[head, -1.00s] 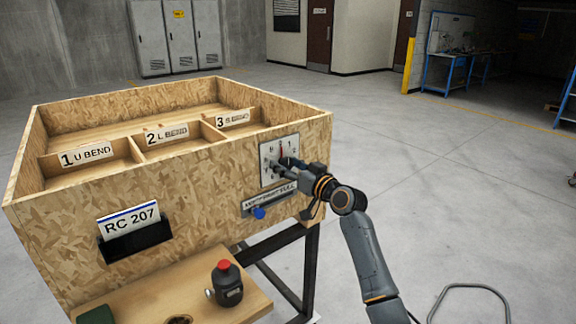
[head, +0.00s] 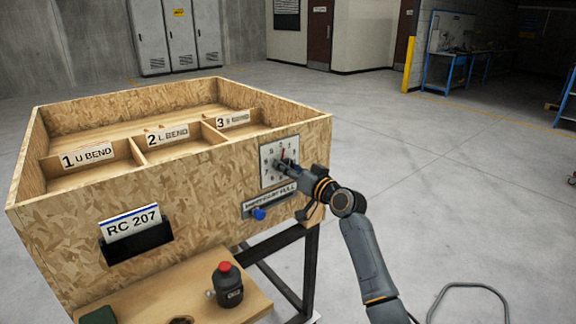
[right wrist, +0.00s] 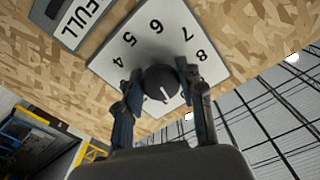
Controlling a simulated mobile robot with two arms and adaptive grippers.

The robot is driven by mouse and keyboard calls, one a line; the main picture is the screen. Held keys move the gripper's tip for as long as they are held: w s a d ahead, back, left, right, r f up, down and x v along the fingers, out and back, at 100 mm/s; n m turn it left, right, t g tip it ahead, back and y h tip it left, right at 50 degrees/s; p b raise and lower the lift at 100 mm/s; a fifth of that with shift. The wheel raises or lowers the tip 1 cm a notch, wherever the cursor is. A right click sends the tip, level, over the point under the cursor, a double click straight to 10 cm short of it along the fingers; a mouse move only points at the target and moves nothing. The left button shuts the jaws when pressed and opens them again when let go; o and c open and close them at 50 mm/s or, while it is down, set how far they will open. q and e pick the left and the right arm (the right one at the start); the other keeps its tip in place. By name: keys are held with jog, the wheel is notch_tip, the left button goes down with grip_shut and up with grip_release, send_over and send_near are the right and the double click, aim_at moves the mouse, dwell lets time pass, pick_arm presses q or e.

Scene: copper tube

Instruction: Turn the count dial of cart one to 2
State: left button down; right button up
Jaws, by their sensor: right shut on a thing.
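The count dial is a white square plate (head: 267,176) with black digits and a red mark at its top, on the right part of the crate's front wall. Its black round knob (right wrist: 160,78) has a white pointer line. My right gripper (head: 284,165) is at the dial. In the right wrist view my right gripper (right wrist: 160,84) has one finger on each side of the knob and is shut on it. My left gripper is not in view.
The OSB crate (head: 80,230) has three labelled compartments and an RC 207 card (head: 132,222). Below the dial are a label strip reading FULL (head: 270,199) and a blue knob (head: 259,214). A black bottle with red cap (head: 227,286) stands on the shelf.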

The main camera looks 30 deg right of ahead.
jog(key=m+p, duration=0.2)
jog(key=m, duration=0.3)
jog(key=shift+r+m+p, duration=0.15)
jog(key=shift+m+p, duration=0.25)
jog(key=m+p, duration=0.3)
jog(key=m, duration=0.2)
jog(key=shift+m, duration=0.4)
jog(key=o, duration=1.2)
jog(key=s, duration=1.2)
jog(key=shift+d, duration=0.45)
